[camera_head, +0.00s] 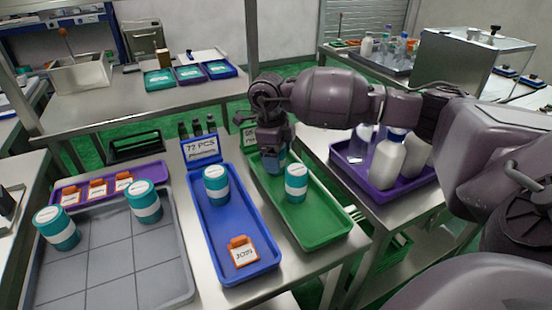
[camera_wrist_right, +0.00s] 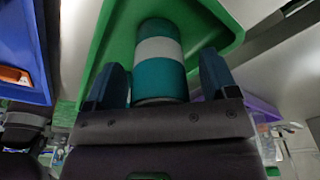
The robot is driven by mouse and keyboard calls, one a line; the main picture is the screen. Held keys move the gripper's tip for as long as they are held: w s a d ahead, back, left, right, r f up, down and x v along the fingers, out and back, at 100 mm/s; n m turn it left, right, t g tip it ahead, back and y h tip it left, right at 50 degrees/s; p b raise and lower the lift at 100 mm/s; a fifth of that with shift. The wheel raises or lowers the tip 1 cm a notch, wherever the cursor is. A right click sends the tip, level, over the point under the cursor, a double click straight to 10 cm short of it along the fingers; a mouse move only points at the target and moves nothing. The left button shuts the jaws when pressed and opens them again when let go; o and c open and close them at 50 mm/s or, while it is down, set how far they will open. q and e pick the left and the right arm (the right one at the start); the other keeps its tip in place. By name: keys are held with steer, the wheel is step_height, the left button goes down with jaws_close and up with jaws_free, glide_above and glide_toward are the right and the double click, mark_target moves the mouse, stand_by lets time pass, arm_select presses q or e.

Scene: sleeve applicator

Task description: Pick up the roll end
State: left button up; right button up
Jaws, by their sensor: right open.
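A teal roll with a white band (camera_head: 296,182) stands upright in the green tray (camera_head: 318,228). My right gripper (camera_head: 272,163) is open, low over the far part of this tray and just left of and behind that roll. In the right wrist view, a teal roll (camera_wrist_right: 160,52) shows between the two spread fingers of the right gripper (camera_wrist_right: 163,85), with visible gaps on both sides. Its lower end in that view is hidden by the gripper body. My left gripper is not in view.
A blue tray (camera_head: 222,262) holds another roll (camera_head: 216,185) and an orange card holder (camera_head: 241,252). A grey tray (camera_head: 105,265) holds two more rolls. A purple tray (camera_head: 410,188) with white bottles (camera_head: 386,160) stands to the right, beneath my arm.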

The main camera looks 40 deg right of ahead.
steer(key=c, duration=1)
steer(key=shift+r, duration=0.1)
step_height(320, 180, up, 12)
steer(key=shift+r+p, duration=0.1)
steer(key=shift+p, duration=0.85)
step_height(320, 180, up, 8)
steer(key=shift+p, duration=0.45)
